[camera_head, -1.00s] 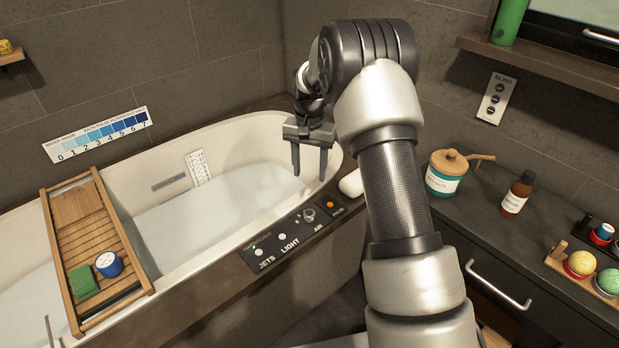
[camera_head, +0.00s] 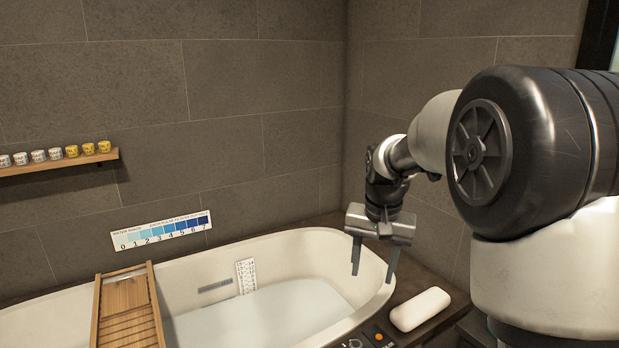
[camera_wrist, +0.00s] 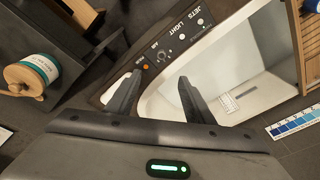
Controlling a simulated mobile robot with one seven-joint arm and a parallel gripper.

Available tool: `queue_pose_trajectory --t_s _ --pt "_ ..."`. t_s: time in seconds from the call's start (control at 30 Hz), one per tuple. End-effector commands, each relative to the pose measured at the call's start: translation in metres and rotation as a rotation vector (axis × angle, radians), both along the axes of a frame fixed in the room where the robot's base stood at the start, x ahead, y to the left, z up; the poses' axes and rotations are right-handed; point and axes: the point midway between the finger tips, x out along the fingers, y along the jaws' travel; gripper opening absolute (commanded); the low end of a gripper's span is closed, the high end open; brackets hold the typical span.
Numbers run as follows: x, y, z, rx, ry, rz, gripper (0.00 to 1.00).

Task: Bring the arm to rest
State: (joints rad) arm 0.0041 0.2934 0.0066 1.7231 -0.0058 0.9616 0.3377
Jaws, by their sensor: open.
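My gripper (camera_head: 374,268) hangs with its fingers pointing down over the right end of the white bathtub (camera_head: 330,262). Its two fingers are apart and nothing is between them. In the wrist view the open fingers (camera_wrist: 160,100) show against the tub rim and the dark control panel (camera_wrist: 165,55). My arm reaches in from the right side of the head view.
A white soap-like bar (camera_head: 420,309) lies on the ledge right of the gripper. A wooden bath tray (camera_head: 128,312) spans the tub at left. A wall shelf (camera_head: 60,164) holds several small cups. A lidded jar (camera_wrist: 32,75) shows in the wrist view.

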Motion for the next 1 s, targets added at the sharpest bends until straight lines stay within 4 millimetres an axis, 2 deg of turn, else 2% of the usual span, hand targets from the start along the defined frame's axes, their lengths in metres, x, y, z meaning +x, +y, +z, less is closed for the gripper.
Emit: queue_pose_trajectory --t_s 0.03,0.2,0.3,0.5,0.83,0.9,1.0 --pt "-0.022 0.0 0.023 -0.005 -0.035 0.026 0.48" --pt "-0.096 0.0 0.069 -0.027 -0.125 0.116 0.48" --pt "-0.139 0.0 0.082 -0.043 -0.175 0.166 0.48" --pt "-0.201 0.0 0.086 -0.07 -0.247 0.238 0.48" --pt "-0.263 0.0 0.071 -0.107 -0.331 0.319 0.48" --pt "-0.261 0.0 0.098 -0.106 -0.326 0.319 0.48" --pt "-0.261 0.0 0.118 -0.105 -0.325 0.318 0.48"
